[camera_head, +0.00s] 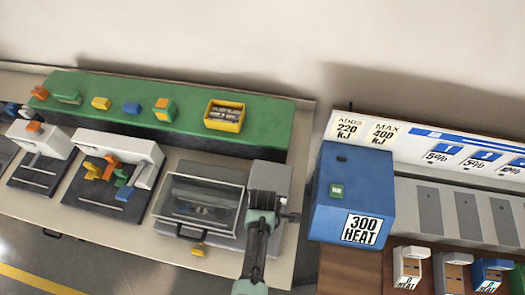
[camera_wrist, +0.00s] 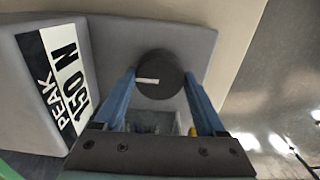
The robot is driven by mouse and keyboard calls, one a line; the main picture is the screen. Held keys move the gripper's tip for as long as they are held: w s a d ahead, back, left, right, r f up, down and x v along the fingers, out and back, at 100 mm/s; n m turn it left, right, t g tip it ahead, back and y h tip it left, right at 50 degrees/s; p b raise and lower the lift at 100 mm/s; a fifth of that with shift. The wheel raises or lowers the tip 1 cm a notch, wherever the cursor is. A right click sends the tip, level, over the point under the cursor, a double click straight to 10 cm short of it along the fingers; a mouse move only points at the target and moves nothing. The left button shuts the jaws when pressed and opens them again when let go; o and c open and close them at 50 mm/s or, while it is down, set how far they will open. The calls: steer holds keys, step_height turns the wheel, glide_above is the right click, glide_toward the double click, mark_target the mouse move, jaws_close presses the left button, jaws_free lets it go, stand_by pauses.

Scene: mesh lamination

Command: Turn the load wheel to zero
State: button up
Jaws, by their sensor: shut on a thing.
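The load wheel (camera_wrist: 172,88) is a dark round knob on a grey housing face in the wrist view. A short white mark on it lies nearly level, left of its middle. My gripper (camera_wrist: 160,78) has its two blue fingers closed on opposite sides of the wheel. A white plate (camera_wrist: 55,85) reading "PEAK 150 N" is on the grey housing at left. In the head view my gripper (camera_head: 263,199) is at the grey press (camera_head: 272,176), right of a clear-lidded chamber (camera_head: 205,197). My arm hides most of the wheel there.
A blue box (camera_head: 345,175) marked "300 HEAT" stands close to the right of the press. Left are white fixtures (camera_head: 140,150) with coloured parts. Behind is a green mat (camera_head: 180,95) with a yellow bin (camera_head: 225,115). Small cartons (camera_head: 410,262) stand at lower right.

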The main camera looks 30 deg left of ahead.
steer(key=o, duration=1.3)
steer(key=shift+r, duration=0.1)
step_height(320, 180, up, 13)
steer(key=shift+f, duration=0.1)
